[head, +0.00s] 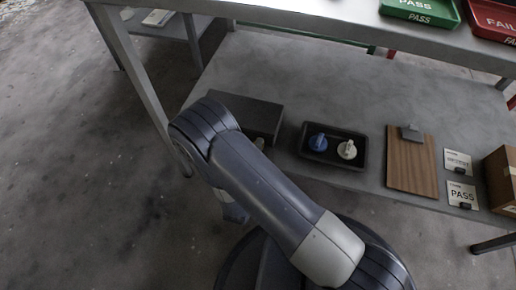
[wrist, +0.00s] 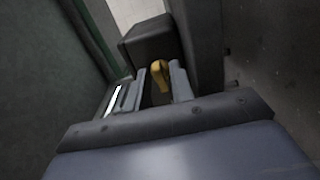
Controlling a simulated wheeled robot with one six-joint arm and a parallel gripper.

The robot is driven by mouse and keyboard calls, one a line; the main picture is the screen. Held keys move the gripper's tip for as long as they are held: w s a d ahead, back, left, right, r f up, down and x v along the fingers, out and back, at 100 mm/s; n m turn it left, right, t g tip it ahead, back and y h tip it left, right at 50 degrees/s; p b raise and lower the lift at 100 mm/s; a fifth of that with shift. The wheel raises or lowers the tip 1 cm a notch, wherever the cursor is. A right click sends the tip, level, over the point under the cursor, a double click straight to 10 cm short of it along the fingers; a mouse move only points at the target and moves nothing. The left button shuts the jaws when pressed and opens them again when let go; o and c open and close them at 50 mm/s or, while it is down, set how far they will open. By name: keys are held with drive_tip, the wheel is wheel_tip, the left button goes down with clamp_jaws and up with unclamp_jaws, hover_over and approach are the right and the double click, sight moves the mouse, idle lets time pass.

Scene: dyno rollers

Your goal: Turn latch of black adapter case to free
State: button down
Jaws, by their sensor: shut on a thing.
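The black adapter case (head: 258,118) appears as a dark flat box at the left front of the grey table, partly covered by my arm. In the wrist view a yellow latch (wrist: 159,74) stands between the two fingers of my gripper (wrist: 160,88). The gripper is shut on the latch. Dark surfaces lie around it, and the latch's lower part is hidden between the fingers.
Right of the case a black tray (head: 310,163) holds a blue knob (head: 318,142) and a white knob (head: 347,149). Further right are a clipboard (head: 411,165), a PASS card (head: 462,194) and a cardboard box (head: 500,181). Green (head: 420,12) and red (head: 492,20) trays sit on the upper shelf.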

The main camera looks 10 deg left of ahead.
drive_tip(key=c, duration=1.5)
unclamp_jaws()
drive_tip(key=shift+c, duration=0.2)
drive_tip(key=shift+s, duration=0.1)
drive_tip(key=s+p, duration=0.3)
drive_tip(key=s, duration=0.7)
drive_tip(key=shift+s+a, duration=0.3)
drive_tip(key=shift+a, duration=0.1)
drive_tip(key=shift+w+d+b, duration=0.15)
drive_tip(key=shift+w+b, duration=0.35)
drive_tip(key=shift+w, duration=1.3)
drive_tip(key=shift+w+d+b, duration=0.15)
drive_tip(key=shift+w+b, duration=0.35)
drive_tip(key=shift+w, duration=1.35)
drive_tip(key=shift+w+d+b, duration=0.15)
drive_tip(key=shift+w+b, duration=0.35)
drive_tip(key=shift+w, duration=1.3)
drive_tip(key=shift+s, duration=0.1)
